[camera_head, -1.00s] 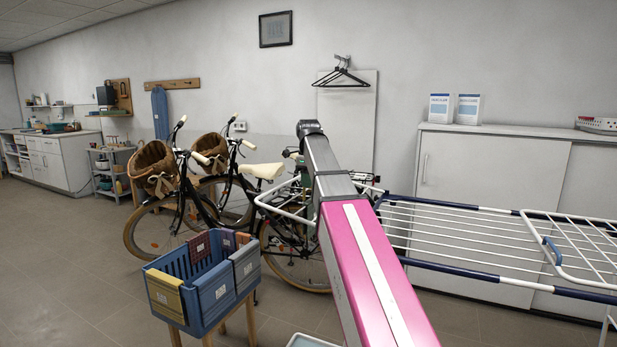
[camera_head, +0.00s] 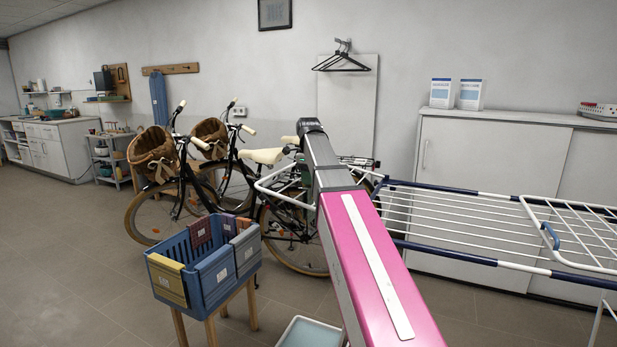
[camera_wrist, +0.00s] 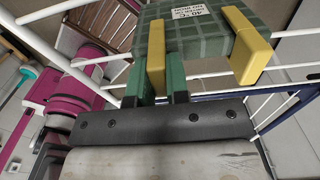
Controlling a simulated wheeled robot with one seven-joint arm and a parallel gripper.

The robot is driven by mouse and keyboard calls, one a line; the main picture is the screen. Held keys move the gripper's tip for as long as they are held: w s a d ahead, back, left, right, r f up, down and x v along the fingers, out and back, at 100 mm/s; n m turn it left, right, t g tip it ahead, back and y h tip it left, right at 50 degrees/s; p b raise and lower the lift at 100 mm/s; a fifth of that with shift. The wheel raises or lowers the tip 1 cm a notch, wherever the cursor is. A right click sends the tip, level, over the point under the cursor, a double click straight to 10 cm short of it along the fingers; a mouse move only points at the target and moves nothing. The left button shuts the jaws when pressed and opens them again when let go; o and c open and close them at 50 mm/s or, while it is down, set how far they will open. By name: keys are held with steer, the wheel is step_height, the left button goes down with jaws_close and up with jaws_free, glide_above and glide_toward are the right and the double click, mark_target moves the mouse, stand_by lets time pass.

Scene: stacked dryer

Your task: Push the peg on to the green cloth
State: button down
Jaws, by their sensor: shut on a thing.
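In the wrist view my gripper (camera_wrist: 158,76), with two green fingers, is shut on a yellow peg (camera_wrist: 156,40). The peg stands upright in the picture, and its upper part overlaps the lower left part of the green checked cloth (camera_wrist: 200,38). I cannot tell whether it touches or straddles the cloth. The cloth carries a white care label and hangs at the drying rack's rods. A second yellow peg (camera_wrist: 242,28) straddles the cloth's right part. In the head view my arm hides my gripper and the held peg.
The drying rack (camera_head: 470,240) with white rods and blue rails extends right. A blue basket (camera_head: 215,278) on wooden legs stands left of my arm. A pale tray (camera_head: 308,334) lies low in front. Bicycles (camera_head: 262,156) stand behind. The floor at left is open.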

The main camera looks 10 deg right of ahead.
steer(key=c, duration=1)
jaws_free()
steer(key=shift+c, duration=0.2)
steer(key=shift+r, duration=0.1)
